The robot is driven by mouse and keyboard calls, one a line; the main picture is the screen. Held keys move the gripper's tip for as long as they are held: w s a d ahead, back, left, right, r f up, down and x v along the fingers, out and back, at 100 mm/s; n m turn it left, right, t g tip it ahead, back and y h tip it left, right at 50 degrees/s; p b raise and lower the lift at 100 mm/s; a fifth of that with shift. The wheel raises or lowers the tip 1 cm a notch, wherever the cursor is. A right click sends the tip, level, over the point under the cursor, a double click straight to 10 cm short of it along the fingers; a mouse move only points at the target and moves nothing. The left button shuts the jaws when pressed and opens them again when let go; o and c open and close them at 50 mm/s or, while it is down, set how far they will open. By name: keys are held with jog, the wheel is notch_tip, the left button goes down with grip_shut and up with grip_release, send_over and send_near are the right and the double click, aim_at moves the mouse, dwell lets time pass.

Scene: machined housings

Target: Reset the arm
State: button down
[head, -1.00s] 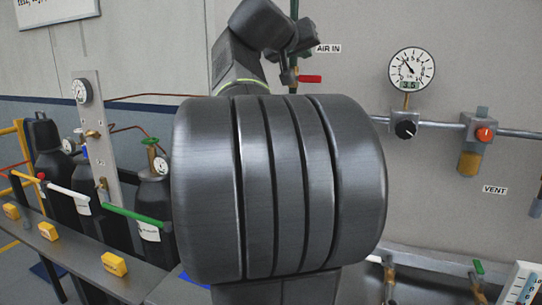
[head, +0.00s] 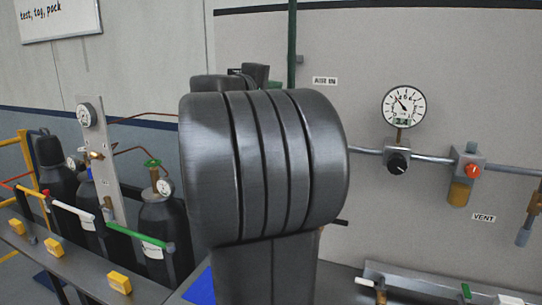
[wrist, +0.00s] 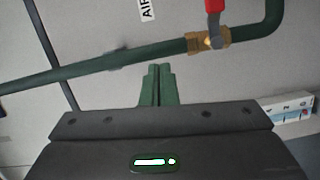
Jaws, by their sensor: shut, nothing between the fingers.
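My gripper (wrist: 158,86) shows in the wrist view, its two green fingers closed together with nothing between them. It points toward the grey wall panel, with a green pipe (wrist: 100,66) and a brass valve with a red handle (wrist: 214,22) beyond the fingertips. I cannot tell the distance between them. In the head view my own large dark arm link fills the middle and hides the gripper; only dark upper parts of my arm show behind it.
A dial gauge (head: 403,106), a black knob (head: 397,162) and a red-knobbed valve (head: 471,172) sit on the panel at right. Dark gas cylinders (head: 162,225) stand at left behind a grey rail (head: 75,265) with yellow blocks (head: 119,282). A blue patch (head: 200,288) lies below.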

jog(key=shift+w+a+f+n+p, duration=0.1)
jog(key=shift+w+a+n+p, duration=0.1)
jog(key=shift+a+n, duration=0.2)
jog(key=shift+w+a+f+n+p, duration=0.1)
jog(key=shift+a+n+p, duration=0.1)
jog(key=shift+a+n, duration=0.15)
jog(key=shift+s+d, duration=0.1)
jog(key=shift+d, duration=0.05)
